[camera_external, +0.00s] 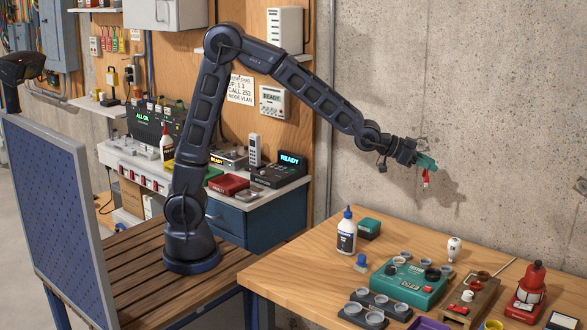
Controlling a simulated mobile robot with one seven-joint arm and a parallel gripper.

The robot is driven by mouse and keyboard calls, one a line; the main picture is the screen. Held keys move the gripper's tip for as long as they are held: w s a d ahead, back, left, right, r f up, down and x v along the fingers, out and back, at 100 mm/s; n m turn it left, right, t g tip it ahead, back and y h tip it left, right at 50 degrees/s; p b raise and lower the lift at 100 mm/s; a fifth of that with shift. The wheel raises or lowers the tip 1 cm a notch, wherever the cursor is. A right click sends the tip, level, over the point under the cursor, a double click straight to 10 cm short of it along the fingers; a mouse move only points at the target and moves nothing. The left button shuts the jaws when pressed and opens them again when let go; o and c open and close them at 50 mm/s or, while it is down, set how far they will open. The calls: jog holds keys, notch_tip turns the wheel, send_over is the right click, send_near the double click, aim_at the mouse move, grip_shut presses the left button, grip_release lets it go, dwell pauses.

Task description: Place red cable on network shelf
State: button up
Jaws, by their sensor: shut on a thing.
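My gripper (427,165) is at the end of the outstretched arm, in the air in front of the concrete wall and above the right-hand table. It is shut on a small red item with a pale part (427,179), which fits the red cable; it hangs just below the teal fingers. Its full shape is too small to make out. No shelf is plainly marked as the network shelf. A white shelf (108,110) juts from the wooden wall panel at left, and a bench with electronic devices (277,171) stands below the panel, left of the gripper.
The wooden table (290,265) at right holds a white bottle (346,232), a green device (408,284), grey cups and a red lantern (530,285). A blue perforated panel (58,220) stands at left. The air around the gripper is clear.

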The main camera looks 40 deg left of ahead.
jog(key=s+d+f+m+g+h, duration=0.1)
jog(key=s+d+m+g, duration=0.3)
jog(key=d, duration=0.3)
jog(key=s+d+f+m+g+h, duration=0.1)
jog(key=s+d+m+g, duration=0.3)
jog(key=d, duration=0.4)
jog(key=f+m+g, duration=0.1)
jog(key=f, duration=0.7)
jog(key=d+f+m+g, duration=0.1)
jog(key=f+g, duration=0.1)
jog(key=f, duration=0.6)
jog(key=s+f+m+g, duration=0.1)
jog(key=f, duration=0.7)
jog(key=shift+d+f+g+y, duration=0.15)
jog(key=shift+d+g+y, duration=0.15)
jog(key=shift+y, duration=0.1)
jog(key=o, duration=1)
jog(key=shift+f, duration=0.15)
jog(key=shift+o, duration=0.2)
